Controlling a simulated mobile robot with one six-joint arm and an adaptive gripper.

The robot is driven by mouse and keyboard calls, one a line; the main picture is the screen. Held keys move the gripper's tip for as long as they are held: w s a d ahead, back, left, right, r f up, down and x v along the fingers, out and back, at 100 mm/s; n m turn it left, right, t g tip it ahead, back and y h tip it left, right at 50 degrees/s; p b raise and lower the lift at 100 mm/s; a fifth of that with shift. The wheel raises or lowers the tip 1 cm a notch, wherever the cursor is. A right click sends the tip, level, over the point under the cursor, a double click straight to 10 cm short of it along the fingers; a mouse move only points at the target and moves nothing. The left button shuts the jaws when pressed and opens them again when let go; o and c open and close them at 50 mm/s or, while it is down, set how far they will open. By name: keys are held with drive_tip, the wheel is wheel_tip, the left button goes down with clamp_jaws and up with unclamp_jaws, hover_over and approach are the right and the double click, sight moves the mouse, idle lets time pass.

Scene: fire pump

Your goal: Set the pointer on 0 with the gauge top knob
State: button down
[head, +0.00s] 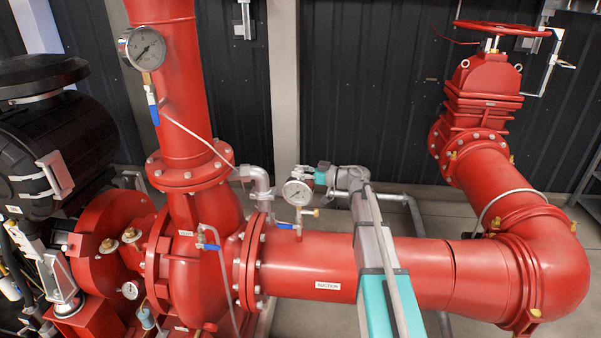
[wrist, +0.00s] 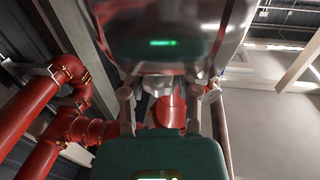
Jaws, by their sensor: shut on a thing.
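The small round gauge (head: 297,192) with a white dial stands above the red suction pipe in the head view. Its pointer is too small to read there. My gripper (head: 306,171) reaches in from the right at the gauge's top edge, and its fingers are shut on the top knob. The knob itself is mostly hidden in the head view. In the wrist view, my two fingers (wrist: 162,92) stand on either side of a small shiny part below a large glossy surface (wrist: 165,20), which seems to be the gauge case. The dial face does not show in the wrist view.
A larger gauge (head: 142,47) is on the upright red pipe. The suction pipe (head: 310,268) runs under my arm. A blue-handled valve (head: 286,226) is just below the small gauge, and a grey elbow pipe (head: 260,184) is close on its left. A red handwheel (head: 502,28) is at right.

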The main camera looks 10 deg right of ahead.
drive_tip(key=shift+g, duration=0.3)
drive_tip(key=shift+c, duration=1.6)
unclamp_jaws()
drive_tip(key=shift+a, duration=0.1)
drive_tip(key=shift+s+d, duration=0.1)
drive_tip(key=shift+d, duration=0.1)
drive_tip(key=v, duration=1.1)
drive_tip(key=shift+d, duration=0.35)
drive_tip(key=shift+s+f, duration=0.1)
drive_tip(key=shift+s, duration=0.05)
